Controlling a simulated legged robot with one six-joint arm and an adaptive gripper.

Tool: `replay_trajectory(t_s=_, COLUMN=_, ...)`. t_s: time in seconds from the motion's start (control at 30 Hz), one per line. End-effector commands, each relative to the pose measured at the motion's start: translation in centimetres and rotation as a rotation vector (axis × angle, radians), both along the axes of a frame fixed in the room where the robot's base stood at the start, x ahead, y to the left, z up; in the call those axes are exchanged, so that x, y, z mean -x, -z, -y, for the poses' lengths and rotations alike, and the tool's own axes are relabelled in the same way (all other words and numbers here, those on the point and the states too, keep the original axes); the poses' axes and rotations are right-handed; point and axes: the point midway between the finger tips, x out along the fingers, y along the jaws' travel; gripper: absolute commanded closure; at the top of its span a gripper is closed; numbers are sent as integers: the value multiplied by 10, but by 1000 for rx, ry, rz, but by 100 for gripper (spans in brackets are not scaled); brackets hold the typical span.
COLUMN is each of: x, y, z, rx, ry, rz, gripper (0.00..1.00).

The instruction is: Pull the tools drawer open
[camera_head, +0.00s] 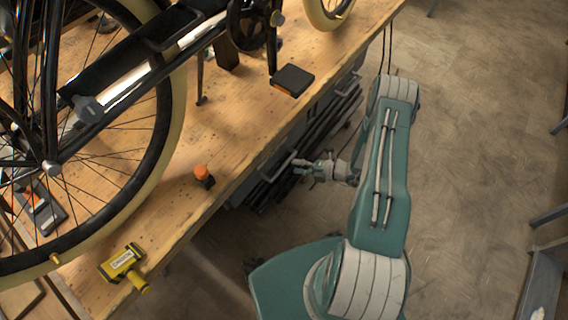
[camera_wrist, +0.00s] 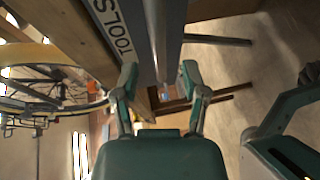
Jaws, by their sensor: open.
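The tools drawer (camera_wrist: 112,32) shows in the wrist view as a grey front with the word TOOLS on it, under the wooden bench. A long grey bar (camera_wrist: 158,32) that looks like its handle runs along the front. My gripper (camera_wrist: 159,78) is open, with one finger on each side of the bar's near end; I cannot tell whether either finger touches it. In the head view my gripper (camera_head: 302,166) points left at the dark drawer fronts (camera_head: 285,172) below the bench edge. The bench partly hides these fronts, and I cannot tell how far any drawer stands out.
The wooden bench (camera_head: 235,130) carries a trike frame with a large wheel (camera_head: 172,110), a yellow tool (camera_head: 122,263), an orange-topped item (camera_head: 203,176) and a black box (camera_head: 292,80). Open concrete floor (camera_head: 470,130) lies to the right of my arm.

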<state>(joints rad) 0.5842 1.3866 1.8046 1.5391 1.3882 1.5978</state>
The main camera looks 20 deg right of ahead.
Motion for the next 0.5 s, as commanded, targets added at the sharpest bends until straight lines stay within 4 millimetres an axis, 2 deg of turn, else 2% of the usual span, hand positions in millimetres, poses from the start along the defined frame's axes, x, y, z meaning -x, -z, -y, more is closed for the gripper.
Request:
replay_trajectory(t_s=0.1, x=-11, y=4, z=-20, rx=0, ry=-4, rz=1, gripper=43)
replay_trajectory(t_s=0.23, x=-20, y=7, z=-34, rx=0, ry=-4, rz=1, gripper=43)
replay_trajectory(t_s=0.5, x=-26, y=9, z=-43, rx=1, ry=0, rz=1, gripper=43)
